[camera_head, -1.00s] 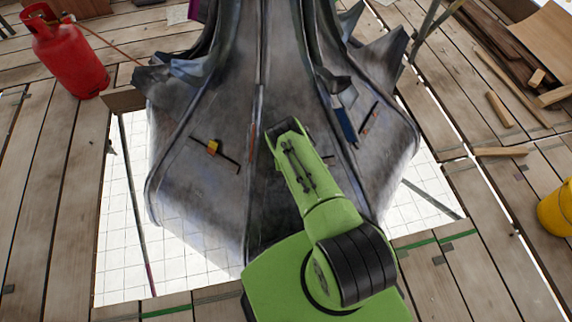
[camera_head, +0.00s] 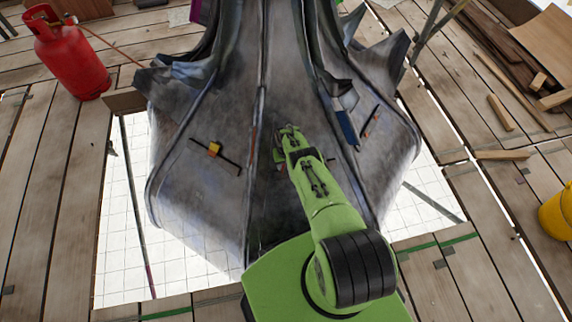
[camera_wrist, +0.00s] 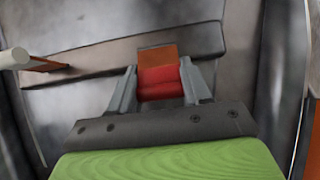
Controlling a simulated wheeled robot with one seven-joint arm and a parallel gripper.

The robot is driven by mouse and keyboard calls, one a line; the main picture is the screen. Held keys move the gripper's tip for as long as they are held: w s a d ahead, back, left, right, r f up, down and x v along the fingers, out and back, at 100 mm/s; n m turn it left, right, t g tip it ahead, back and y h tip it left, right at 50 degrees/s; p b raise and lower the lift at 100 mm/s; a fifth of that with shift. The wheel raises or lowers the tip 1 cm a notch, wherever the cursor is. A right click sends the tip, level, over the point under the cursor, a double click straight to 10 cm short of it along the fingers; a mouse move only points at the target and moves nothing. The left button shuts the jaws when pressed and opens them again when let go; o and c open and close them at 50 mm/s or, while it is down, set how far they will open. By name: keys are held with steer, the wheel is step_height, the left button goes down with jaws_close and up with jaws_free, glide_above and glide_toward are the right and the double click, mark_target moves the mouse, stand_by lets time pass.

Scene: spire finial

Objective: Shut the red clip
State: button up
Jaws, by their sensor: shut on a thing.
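The red clip (camera_wrist: 160,84) shows in the wrist view as a red block between the two grey fingers. An orange-brown piece (camera_wrist: 157,58) stands just beyond it, against a long grey strip (camera_wrist: 95,57). My gripper (camera_wrist: 161,85) is shut on the red clip. In the head view my gripper (camera_head: 284,142) is at the middle face of the dark metal spire (camera_head: 285,75), and the clip is mostly hidden there by my wrist. I cannot tell how far the clip is closed.
A bar with a yellow piece (camera_head: 214,149) sits on the spire's left face. A blue piece (camera_head: 346,124) and a dark bar with an orange-red piece (camera_head: 370,122) are on the right. A pale rod end (camera_wrist: 15,59) is left of my gripper.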

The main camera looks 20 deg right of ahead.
steer(key=shift+s+a, duration=0.1)
steer(key=shift+a, duration=0.05)
steer(key=o, duration=1.1)
steer(key=shift+r, duration=0.1)
steer(key=shift+c, duration=0.2)
step_height(320, 180, up, 16)
steer(key=p, duration=1.1)
steer(key=shift+s+p, duration=0.25)
steer(key=shift+p, duration=0.1)
